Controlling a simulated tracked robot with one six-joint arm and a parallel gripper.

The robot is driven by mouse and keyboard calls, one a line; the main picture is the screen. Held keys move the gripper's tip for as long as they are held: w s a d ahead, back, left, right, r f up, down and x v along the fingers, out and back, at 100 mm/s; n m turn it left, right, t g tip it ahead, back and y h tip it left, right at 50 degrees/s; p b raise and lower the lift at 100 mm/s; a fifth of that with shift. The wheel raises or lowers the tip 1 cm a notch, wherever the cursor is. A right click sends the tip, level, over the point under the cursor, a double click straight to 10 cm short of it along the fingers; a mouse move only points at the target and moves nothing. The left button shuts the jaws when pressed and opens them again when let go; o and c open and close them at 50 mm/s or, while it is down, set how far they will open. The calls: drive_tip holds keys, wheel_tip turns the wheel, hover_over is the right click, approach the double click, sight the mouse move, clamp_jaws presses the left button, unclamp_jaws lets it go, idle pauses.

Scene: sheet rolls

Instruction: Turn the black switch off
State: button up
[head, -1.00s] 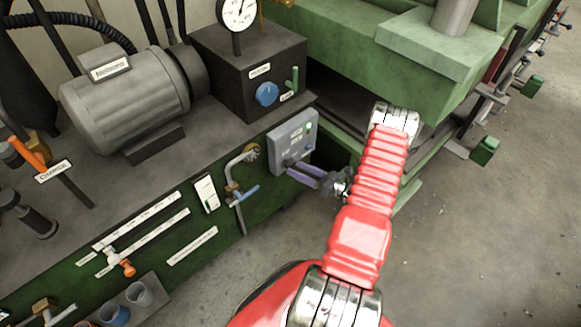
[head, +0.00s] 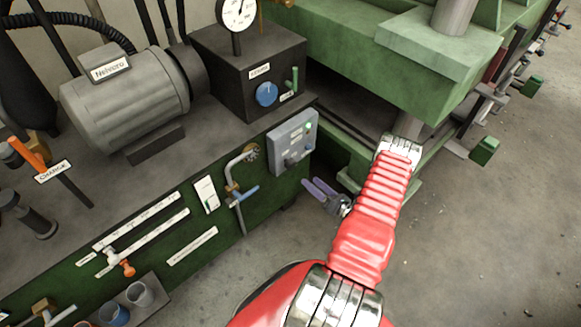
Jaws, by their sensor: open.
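The grey control box (head: 281,139) hangs on the front face of the green machine base in the head view. A small dark switch (head: 292,160) sits low on the box, below a green button or lamp (head: 308,126). Its setting is too small to tell. My gripper (head: 308,183), with purple fingers, is open and empty. It is below and to the right of the box, its fingertips pointing toward the box and apart from it.
A valve with a blue lever (head: 249,194) and a bent pipe stand just left of the box. A black block with a blue knob (head: 266,94) sits above. The green press frame (head: 400,70) is close on the right. Open concrete floor (head: 480,240) lies at lower right.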

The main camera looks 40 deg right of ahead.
sight(293, 167)
drive_tip(key=w, duration=1.3)
drive_tip(key=shift+a, duration=0.2)
drive_tip(key=shift+c, duration=0.4)
